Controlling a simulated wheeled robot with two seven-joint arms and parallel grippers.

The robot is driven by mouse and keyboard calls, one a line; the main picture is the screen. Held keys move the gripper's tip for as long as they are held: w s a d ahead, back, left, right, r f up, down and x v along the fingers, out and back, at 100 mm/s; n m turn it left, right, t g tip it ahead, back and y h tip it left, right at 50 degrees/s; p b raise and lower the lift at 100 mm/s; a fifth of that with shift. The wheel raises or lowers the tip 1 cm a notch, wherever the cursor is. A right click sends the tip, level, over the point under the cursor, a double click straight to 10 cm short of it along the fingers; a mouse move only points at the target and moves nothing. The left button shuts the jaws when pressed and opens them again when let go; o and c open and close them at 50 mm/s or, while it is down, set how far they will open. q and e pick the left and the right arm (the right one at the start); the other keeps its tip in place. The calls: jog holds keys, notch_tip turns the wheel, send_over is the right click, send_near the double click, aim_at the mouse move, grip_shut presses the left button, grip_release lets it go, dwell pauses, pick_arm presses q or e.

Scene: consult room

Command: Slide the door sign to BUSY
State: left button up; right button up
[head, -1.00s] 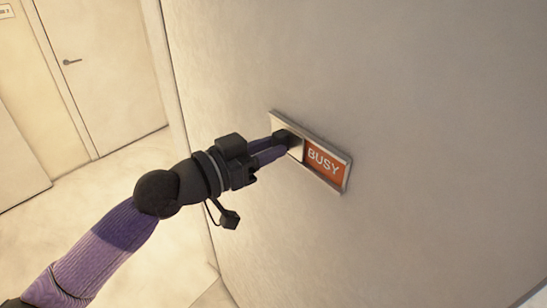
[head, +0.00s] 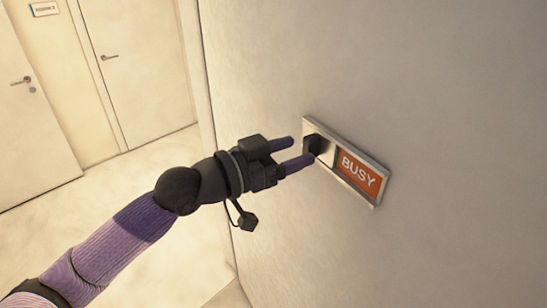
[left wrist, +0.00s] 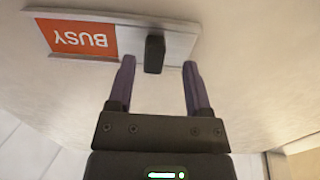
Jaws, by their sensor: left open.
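The door sign (head: 372,194) is a silver-framed plate on the pale wall, with an orange panel reading BUSY showing at its right. Its slider plate with a dark knob (head: 316,145) covers the left part. In the left wrist view the sign (left wrist: 84,38) appears upside down, and the black knob (left wrist: 154,54) stands beyond and between my fingertips. My left gripper (head: 303,152) is open and empty, its two purple fingers just short of the knob and apart from it. My right gripper is not in view.
A closed door (head: 135,70) with a lever handle and another door (head: 25,120) stand at the far left, with a small plaque (head: 45,9) between them. The wall around the sign is bare, and the floor (head: 130,220) at left is clear.

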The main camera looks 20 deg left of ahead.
pick_arm(q)
jog(key=b+v, duration=0.5)
jog(key=v, duration=0.4)
jog(key=shift+d, duration=0.1)
